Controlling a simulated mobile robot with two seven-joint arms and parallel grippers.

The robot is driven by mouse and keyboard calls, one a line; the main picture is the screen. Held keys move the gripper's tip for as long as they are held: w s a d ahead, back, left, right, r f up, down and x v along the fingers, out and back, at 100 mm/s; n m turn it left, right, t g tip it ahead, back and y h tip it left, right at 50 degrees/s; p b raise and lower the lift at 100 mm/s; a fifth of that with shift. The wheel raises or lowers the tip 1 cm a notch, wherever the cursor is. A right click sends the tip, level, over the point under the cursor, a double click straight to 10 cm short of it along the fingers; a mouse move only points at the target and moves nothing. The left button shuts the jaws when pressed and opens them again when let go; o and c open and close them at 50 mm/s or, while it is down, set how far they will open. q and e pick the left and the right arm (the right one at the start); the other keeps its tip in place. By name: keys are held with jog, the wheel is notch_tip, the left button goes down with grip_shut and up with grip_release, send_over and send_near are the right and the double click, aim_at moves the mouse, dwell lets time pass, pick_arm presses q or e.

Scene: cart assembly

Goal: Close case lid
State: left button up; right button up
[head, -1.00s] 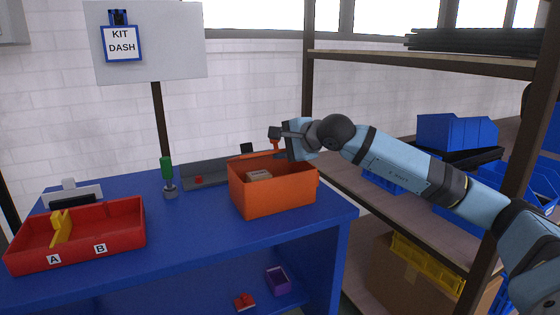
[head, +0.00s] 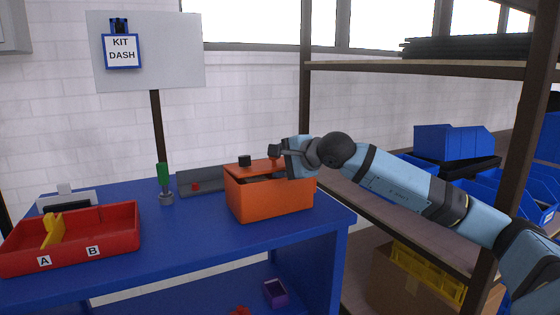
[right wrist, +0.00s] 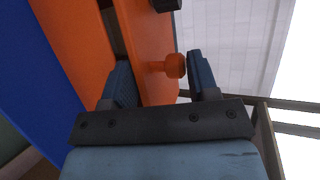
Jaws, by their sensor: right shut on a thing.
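The orange case (head: 270,200) stands on the blue table near its right end. Its orange lid (head: 248,169) is tilted over the case's opening, partly lowered, with a dark gap in front of it. In the right wrist view the lid (right wrist: 143,40) stands at an angle to the case wall (right wrist: 75,42), with an orange knob on its outer face. My right gripper (head: 279,155) is at the lid's right side, shut on the lid; it also shows in the right wrist view (right wrist: 160,80), one finger on either side of the lid. My left gripper is not in view.
A red tray (head: 115,240) marked A and B stands at left on the table. A green-handled tool (head: 162,177) stands upright behind it, and a grey tray (head: 200,182) lies behind the case. A shelf post (head: 306,100) rises behind my right arm.

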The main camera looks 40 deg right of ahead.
jog(key=shift+f, duration=0.4)
jog(key=o, duration=1)
jog(key=shift+w, duration=0.1)
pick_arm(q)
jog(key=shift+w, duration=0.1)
pick_arm(e)
jog(key=shift+r, duration=0.1)
jog(key=shift+s+d+r, duration=0.1)
jog(key=shift+s, duration=0.1)
pick_arm(q)
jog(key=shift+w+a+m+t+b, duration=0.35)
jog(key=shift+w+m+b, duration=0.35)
jog(key=shift+b, duration=0.45)
pick_arm(e)
jog(key=shift+v, duration=6.7)
